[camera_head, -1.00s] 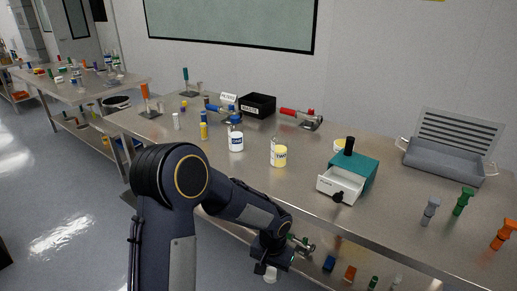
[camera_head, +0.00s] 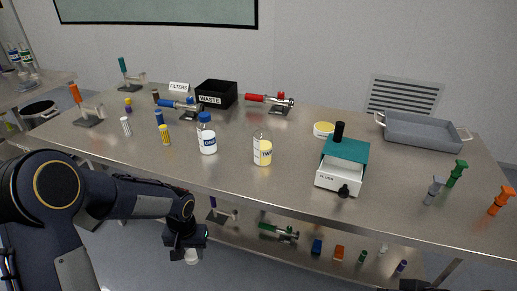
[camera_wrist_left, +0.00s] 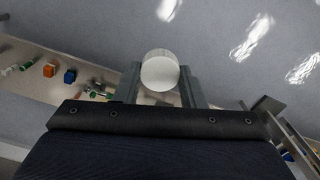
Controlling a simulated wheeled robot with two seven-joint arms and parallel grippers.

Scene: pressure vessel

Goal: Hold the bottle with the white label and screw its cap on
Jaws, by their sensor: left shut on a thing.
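A clear bottle with a white label (camera_head: 208,146) stands upright on the steel table in the head view. My left gripper (camera_head: 191,250) is low in front of the table edge, below and apart from the bottles. It is shut on a white round thing (camera_wrist_left: 160,74), which sits between the fingers in the left wrist view. My right gripper does not show.
A lower shelf holds small coloured parts (camera_head: 317,247). The table front by the bottles is clear.

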